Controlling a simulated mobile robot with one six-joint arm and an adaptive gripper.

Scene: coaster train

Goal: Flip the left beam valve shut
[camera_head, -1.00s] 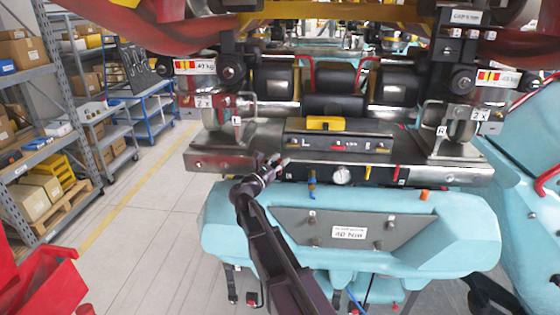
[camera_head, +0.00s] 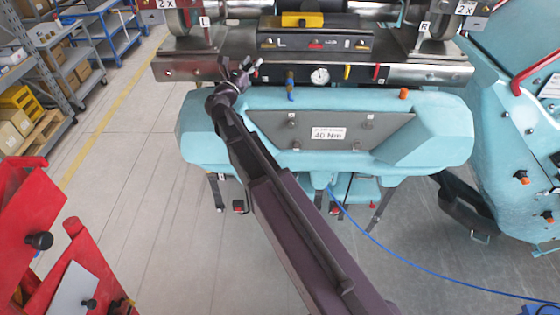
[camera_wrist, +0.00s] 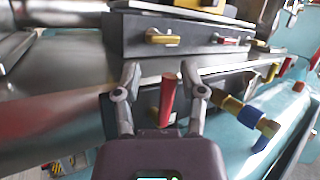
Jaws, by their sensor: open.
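A red lever handle (camera_wrist: 168,98) stands roughly upright on the dark front strip of the steel beam in the wrist view. It appears to be the left beam valve. My gripper (camera_wrist: 165,80) is open, with one finger on each side of this handle; I cannot tell whether either touches it. In the head view my gripper (camera_head: 240,68) is at the left end of the strip and hides the valve. Another red lever (camera_head: 376,72) points upright on the right part of the strip.
A yellow and blue fitting (camera_wrist: 245,115) sits just right of my gripper. A gauge (camera_head: 320,75) and a yellow lever (camera_head: 347,72) are farther right. The panel above carries a yellow handle (camera_wrist: 160,37). The teal housing (camera_head: 225,130) lies below the strip.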

